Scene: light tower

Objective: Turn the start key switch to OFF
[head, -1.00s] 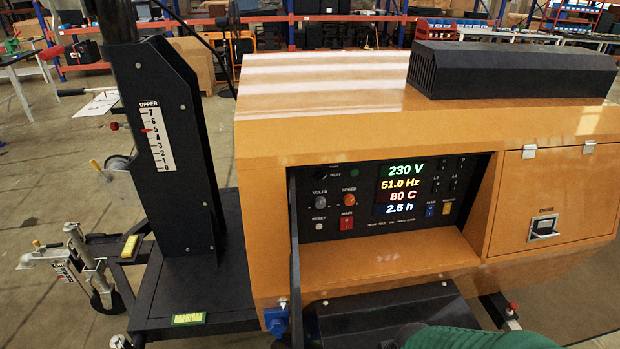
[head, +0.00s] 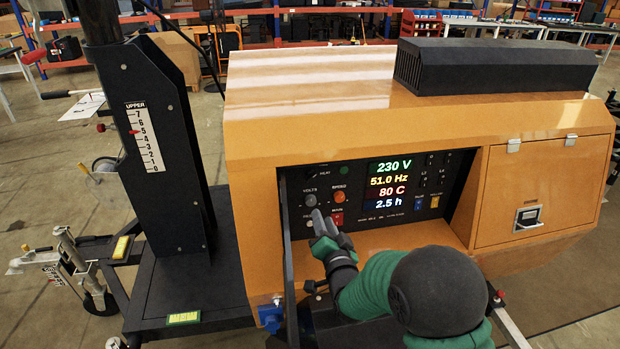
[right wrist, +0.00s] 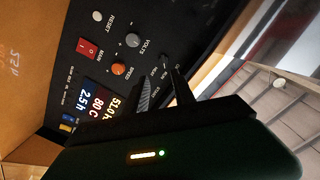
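The start key switch (head: 312,175) is a small dark switch at the upper left of the black control panel (head: 372,233), beside a HEAT label. Its pointer is too small to read. My right gripper (head: 321,219) is in front of the panel's left part, below the switch in the head view. In the right wrist view, its two dark fingers (right wrist: 163,88) are apart with nothing visible between them. My left gripper is not in view.
The VOLTS knob (head: 310,200), orange SPEED knob (head: 339,197) and red MAIN switch (head: 337,219) sit close by. The lit display (head: 388,181) reads 230 V. The orange housing (head: 330,112) surrounds the recessed panel, and a black mast (head: 158,150) stands to its left.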

